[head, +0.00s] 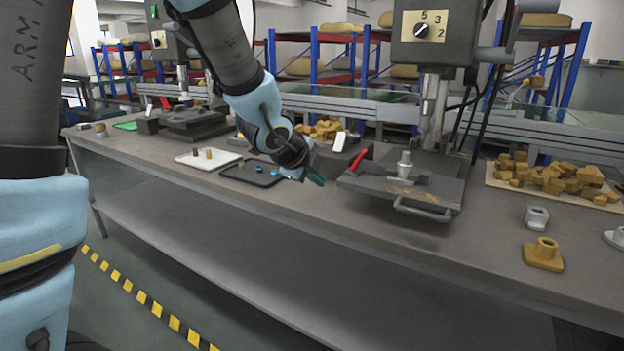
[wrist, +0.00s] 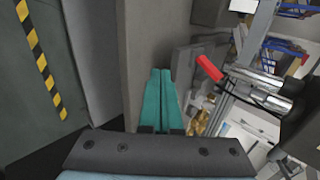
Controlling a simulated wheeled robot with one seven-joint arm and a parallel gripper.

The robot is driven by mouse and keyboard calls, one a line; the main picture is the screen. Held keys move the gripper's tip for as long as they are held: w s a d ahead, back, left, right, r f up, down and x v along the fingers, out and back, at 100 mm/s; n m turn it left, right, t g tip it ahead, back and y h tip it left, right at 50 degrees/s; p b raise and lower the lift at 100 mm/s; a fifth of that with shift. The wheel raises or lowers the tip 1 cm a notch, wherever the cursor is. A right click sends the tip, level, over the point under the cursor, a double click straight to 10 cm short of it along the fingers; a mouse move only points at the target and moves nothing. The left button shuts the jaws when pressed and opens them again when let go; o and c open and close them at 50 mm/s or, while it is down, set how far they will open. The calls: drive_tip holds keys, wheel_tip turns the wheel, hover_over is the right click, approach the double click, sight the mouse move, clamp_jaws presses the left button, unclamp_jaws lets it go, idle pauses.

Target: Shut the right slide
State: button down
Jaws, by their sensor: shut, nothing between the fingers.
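The right slide is the dark flat plate (head: 375,186) of the right-hand machine, with a bar handle (head: 423,211) on its front edge. The handle stands out over the front of the bench. How far the plate is out on its base I cannot tell. My gripper (head: 317,179) is near the bench's front edge, left of the plate and apart from the handle. Its teal fingers (wrist: 160,92) are together in the wrist view, with nothing between them. A red-gripped lever (head: 358,158) stands at the plate's left side; a red grip (wrist: 208,67) also shows in the wrist view.
A dark tray (head: 238,179) with small coloured pieces and a white tray (head: 190,161) lie left of my gripper. A second machine (head: 190,122) stands farther left. Tan blocks (head: 555,180) and loose fittings (head: 543,255) lie at right. The space before the bench is free.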

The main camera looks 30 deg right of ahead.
sight(339, 185)
drive_tip(key=w+d+f+p, duration=0.1)
drive_tip(key=w+d+f, duration=0.2)
drive_tip(key=d, duration=0.3)
drive_tip(key=shift+w+d+f+p, duration=0.35)
drive_tip(key=shift+w+p, duration=0.05)
drive_tip(key=shift+w, duration=0.25)
drive_tip(key=shift+d, duration=0.1)
